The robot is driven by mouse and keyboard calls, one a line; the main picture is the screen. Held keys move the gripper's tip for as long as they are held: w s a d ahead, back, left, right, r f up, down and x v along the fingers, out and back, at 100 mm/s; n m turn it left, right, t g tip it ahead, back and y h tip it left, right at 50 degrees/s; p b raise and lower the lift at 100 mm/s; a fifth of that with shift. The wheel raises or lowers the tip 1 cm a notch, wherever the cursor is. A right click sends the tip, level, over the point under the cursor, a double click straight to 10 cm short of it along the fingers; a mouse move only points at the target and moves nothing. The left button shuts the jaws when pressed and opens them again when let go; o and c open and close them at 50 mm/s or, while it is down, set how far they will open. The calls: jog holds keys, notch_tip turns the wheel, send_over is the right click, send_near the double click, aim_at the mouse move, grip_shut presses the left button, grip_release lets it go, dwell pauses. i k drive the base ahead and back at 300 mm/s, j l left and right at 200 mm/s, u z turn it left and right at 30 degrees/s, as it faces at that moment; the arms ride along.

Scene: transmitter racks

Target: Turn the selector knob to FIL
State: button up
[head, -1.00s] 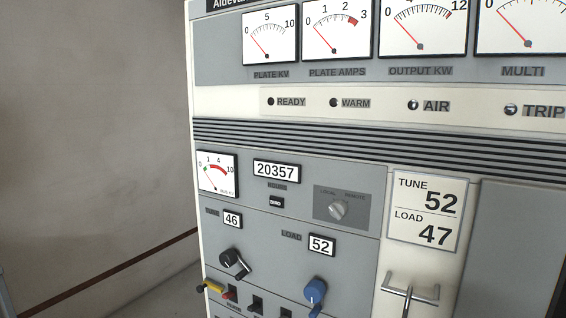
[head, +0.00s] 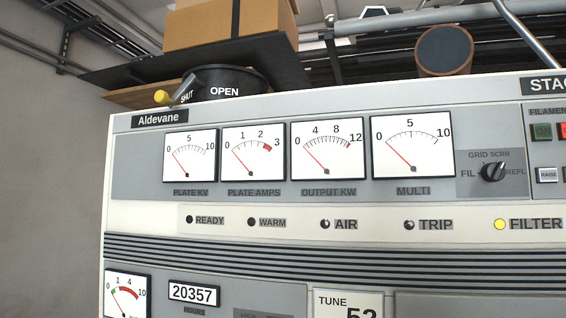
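The selector knob (head: 493,172) is a small black knob on a grey plate at the upper right of the transmitter front, right of the MULTI meter (head: 412,147). FIL is printed at its left, GRID and SCRN above it, REFL at its right. Its pointer seems to lean to the upper right, but it is too small to tell which label it marks. Nothing covers the knob. My gripper is not in view.
Other meters, such as OUTPUT KW (head: 328,150), line the panel. The FILTER lamp (head: 500,224) is lit yellow. On top stand a black drum (head: 225,82) marked SHUT and OPEN with a yellow-tipped lever (head: 165,97), and a cardboard box (head: 228,22). Green and red buttons sit at the right edge.

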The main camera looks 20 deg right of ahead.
aim_at(493, 172)
jog(key=l+z, duration=0.15)
jog(key=z, duration=0.25)
jog(key=l+z, duration=0.15)
jog(key=z, duration=0.25)
jog(key=l+z, duration=0.15)
jog(key=z, duration=0.25)
